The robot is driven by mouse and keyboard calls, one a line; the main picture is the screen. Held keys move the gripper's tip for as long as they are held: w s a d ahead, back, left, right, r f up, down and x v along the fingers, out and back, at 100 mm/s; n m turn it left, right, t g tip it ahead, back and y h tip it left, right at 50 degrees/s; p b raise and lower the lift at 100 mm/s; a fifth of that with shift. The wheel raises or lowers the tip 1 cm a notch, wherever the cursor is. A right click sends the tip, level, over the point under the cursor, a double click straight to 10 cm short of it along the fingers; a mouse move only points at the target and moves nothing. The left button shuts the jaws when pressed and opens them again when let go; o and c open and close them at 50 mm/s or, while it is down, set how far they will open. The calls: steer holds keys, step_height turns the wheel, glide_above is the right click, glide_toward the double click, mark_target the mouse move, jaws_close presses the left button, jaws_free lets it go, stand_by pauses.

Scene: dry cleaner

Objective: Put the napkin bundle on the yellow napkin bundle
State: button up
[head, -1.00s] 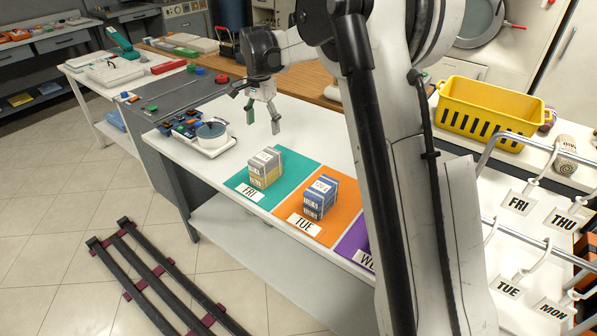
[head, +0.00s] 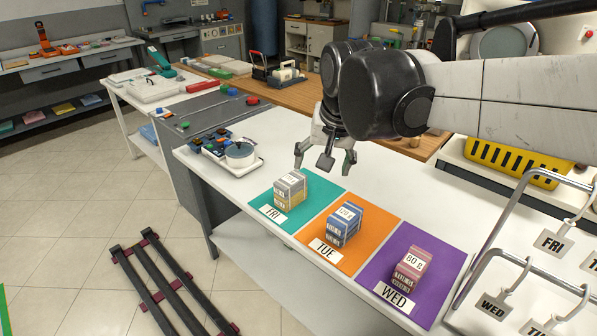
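A yellow-and-grey napkin bundle (head: 290,189) sits on the teal FRI mat (head: 318,204). A blue-and-grey napkin bundle (head: 344,224) sits on the orange TUE mat (head: 373,236). My arm hides part of the table behind.
A scale with a round pan (head: 240,155) stands left of the mats. A yellow basket (head: 515,163) and a metal rack with day tags (head: 552,243) stand at the right. The white table (head: 395,193) is clear behind the mats.

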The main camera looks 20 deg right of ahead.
steer(key=s+f+n+t, duration=0.1)
steer(key=s+f+n, duration=0.1)
steer(key=s, duration=0.5)
steer(key=s+f+n+t, duration=0.1)
steer(key=s+f+n, duration=0.1)
steer(key=s+f, duration=0.2)
steer(key=s, duration=0.3)
steer(key=shift+s+t, duration=0.2)
steer(key=shift+t, duration=0.1)
